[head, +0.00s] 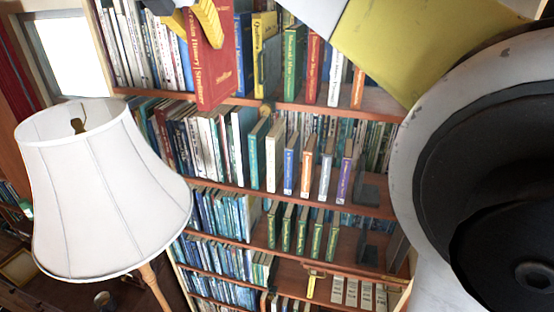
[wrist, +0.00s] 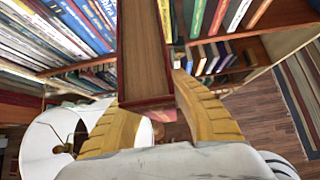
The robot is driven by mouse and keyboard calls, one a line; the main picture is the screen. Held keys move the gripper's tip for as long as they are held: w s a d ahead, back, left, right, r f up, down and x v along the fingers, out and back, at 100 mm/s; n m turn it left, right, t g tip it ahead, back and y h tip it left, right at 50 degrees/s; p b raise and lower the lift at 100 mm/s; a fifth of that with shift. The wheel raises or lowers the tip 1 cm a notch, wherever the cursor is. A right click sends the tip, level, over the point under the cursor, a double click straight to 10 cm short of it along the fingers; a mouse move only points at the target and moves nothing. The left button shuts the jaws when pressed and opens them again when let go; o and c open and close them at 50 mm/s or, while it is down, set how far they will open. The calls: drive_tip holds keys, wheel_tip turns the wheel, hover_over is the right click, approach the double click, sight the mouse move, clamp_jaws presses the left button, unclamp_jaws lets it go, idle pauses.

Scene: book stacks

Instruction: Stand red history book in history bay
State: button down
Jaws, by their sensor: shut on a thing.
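My gripper (head: 192,18) has yellow fingers and is shut on a red book (head: 212,62) at the top of the head view. The book hangs upright, slightly tilted, in front of the top visible shelf, with "History" readable on its spine. In the wrist view the gripper (wrist: 150,95) grips the book (wrist: 145,60) from both sides, and its long brown edge points away from me. The book hides part of the row behind it. I cannot tell which bay is the history bay.
The top visible shelf (head: 385,100) holds a blue book (head: 243,55), a yellow book (head: 265,52) and others spaced apart. Lower shelves hold more spaced books and dark bookends (head: 368,188). A white lampshade (head: 100,190) stands close at the left. The bookcase's right side is partly hidden by my arm.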

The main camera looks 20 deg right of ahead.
drive_tip(key=shift+s+r, duration=0.1)
drive_tip(key=shift+s, duration=0.05)
idle(0.3)
drive_tip(key=w+d+f+n+t+y+b, duration=0.1)
drive_tip(key=d+f+n+b, duration=0.1)
drive_tip(key=f+b, duration=2.3)
drive_tip(key=d+f+n+y+b, duration=0.15)
drive_tip(key=f+b, duration=0.95)
drive_tip(key=f, duration=2.8)
drive_tip(key=s+d+f+b, duration=0.1)
drive_tip(key=f+b, duration=0.4)
drive_tip(key=f, duration=0.5)
drive_tip(key=s+d+f+b, duration=0.1)
drive_tip(key=s+f+b, duration=0.3)
drive_tip(key=f, duration=0.6)
drive_tip(key=shift+d+n+t+b, duration=0.35)
drive_tip(key=shift+n+b, duration=0.1)
drive_tip(key=shift+b, duration=0.8)
drive_tip(key=shift+y, duration=0.25)
